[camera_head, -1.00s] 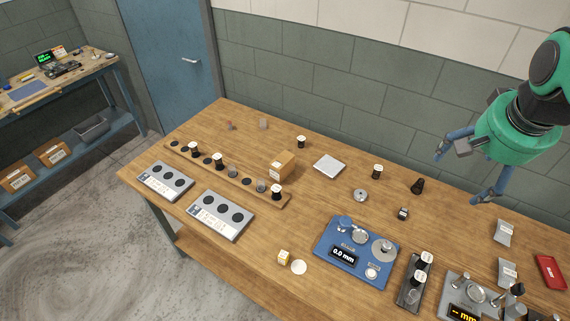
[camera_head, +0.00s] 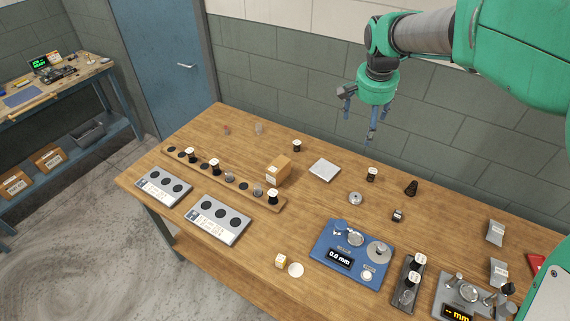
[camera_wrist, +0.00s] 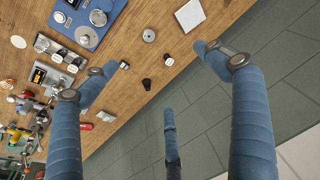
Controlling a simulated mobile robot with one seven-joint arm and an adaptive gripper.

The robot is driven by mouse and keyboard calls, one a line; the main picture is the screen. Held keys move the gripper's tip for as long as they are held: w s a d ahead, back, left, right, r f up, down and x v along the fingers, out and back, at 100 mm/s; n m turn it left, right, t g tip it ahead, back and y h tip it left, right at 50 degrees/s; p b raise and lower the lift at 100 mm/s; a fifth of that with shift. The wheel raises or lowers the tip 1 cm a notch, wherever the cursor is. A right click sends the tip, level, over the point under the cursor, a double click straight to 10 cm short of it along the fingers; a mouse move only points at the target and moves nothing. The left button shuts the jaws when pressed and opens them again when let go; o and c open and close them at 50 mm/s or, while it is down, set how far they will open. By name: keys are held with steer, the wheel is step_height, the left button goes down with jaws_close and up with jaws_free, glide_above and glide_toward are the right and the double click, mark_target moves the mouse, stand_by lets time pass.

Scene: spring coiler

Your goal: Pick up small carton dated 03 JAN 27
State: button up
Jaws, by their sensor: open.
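A small brown carton (camera_head: 278,171) with a white label stands on the workbench behind the right end of the wooden spool rack. No date is readable on either box. My gripper (camera_head: 358,117) is open and empty, high above the back of the bench, to the right of the brown carton. Its three blue fingers are spread apart in the wrist view (camera_wrist: 155,78); I make out neither carton there.
The wooden rack (camera_head: 225,178) holds several spools. A blue gauge (camera_head: 352,254) sits in front. The wall is close behind the bench.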

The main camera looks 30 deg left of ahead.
steer(key=w+a+f+p, duration=0.1)
steer(key=a+f, duration=0.5)
steer(key=a, duration=0.3)
steer(key=w+a+f+p, duration=0.1)
steer(key=w+a+f, duration=0.1)
steer(key=a+f, duration=0.5)
steer(key=g, duration=0.1)
glide_above(281, 165)
steer(key=s, duration=0.2)
step_height(281, 165, down, 10)
steer(key=shift+s+a+h+p, duration=0.1)
steer(key=shift+a+h+p, duration=0.2)
steer(key=shift+h+p, duration=0.1)
steer(key=shift+w+d+f, duration=0.1)
steer(key=shift+w+f, duration=0.1)
steer(key=shift+f, duration=1.2)
steer(key=shift+w+a+f, duration=0.1)
steer(key=shift+w+f, duration=0.15)
steer(key=shift+f, duration=1.15)
steer(key=shift+w+d+f, duration=0.1)
steer(key=shift+w+f, duration=0.1)
steer(key=shift+f, duration=1.2)
steer(key=shift+f, duration=0.15)
steer(key=shift+w+d+f, duration=0.1)
steer(key=shift+w+f, duration=0.15)
steer(key=shift+f, duration=0.95)
steer(key=shift+w+d+f, duration=0.1)
steer(key=shift+w+f, duration=0.1)
steer(key=shift+f, duration=1)
